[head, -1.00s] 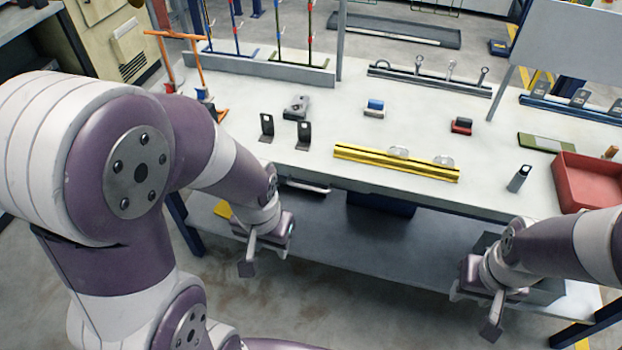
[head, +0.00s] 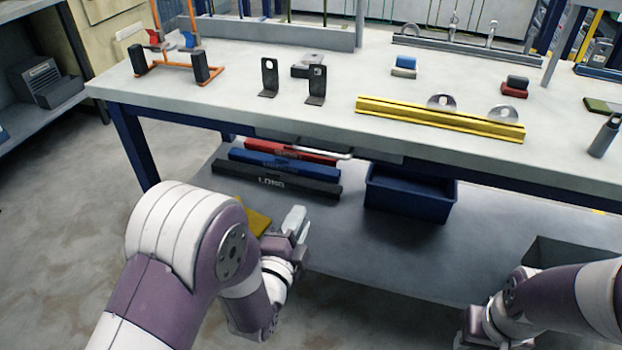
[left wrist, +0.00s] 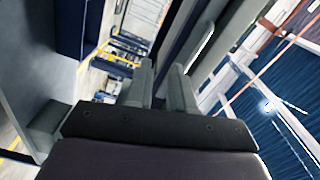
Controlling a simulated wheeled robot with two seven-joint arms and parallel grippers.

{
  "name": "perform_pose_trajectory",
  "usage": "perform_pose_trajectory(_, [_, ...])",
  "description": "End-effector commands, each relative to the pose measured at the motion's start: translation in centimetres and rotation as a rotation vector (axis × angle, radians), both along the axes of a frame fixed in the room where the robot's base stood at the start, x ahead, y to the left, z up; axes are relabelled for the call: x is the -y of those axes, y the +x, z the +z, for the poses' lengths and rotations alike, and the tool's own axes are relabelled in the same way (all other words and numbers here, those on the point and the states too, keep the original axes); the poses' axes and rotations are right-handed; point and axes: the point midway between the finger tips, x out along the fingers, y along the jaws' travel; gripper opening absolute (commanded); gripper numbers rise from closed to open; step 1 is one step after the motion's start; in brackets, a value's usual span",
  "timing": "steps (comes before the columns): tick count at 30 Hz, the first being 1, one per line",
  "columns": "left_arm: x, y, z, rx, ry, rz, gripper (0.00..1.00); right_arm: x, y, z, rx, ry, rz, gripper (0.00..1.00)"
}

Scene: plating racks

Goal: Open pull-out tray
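The pull-out tray (head: 380,155) is a thin grey front under the table top, with a pale bar handle (head: 320,152). It looks closed, flush below the table's front edge. My left gripper (head: 297,220) is in front of the table, below the handle and apart from it, with its fingers pointing up. In the left wrist view its two fingers (left wrist: 160,85) stand apart with a narrow empty gap. A pale bar, seemingly the handle (left wrist: 202,46), shows beyond them to the right. My right gripper (head: 470,332) is low at the bottom right, partly out of frame; its fingers are unclear.
The table top (head: 230,90) holds black brackets (head: 268,78), a yellow rail (head: 440,118) and an orange stand (head: 170,65). The lower shelf carries red, blue and black bars (head: 280,180) and a blue bin (head: 410,195). Floor at left is clear.

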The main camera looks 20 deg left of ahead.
Motion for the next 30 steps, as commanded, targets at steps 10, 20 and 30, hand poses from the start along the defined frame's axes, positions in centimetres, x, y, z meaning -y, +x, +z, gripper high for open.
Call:
perform_pose_trajectory(10, [0.0,2.7,5.0,0.216,0.237,0.025,0.23,0.0,0.0,-0.2,-0.001,0.000,0.000,0.43])
perform_pose_trajectory(20, [0.3,10.5,6.4,0.212,0.234,0.025,0.23,0.0,0.0,-1.3,-0.001,0.000,0.000,0.43])
perform_pose_trajectory(30, [0.3,12.3,6.9,0.210,0.234,0.023,0.23,0.0,0.0,-1.4,-0.001,0.000,0.000,0.43])
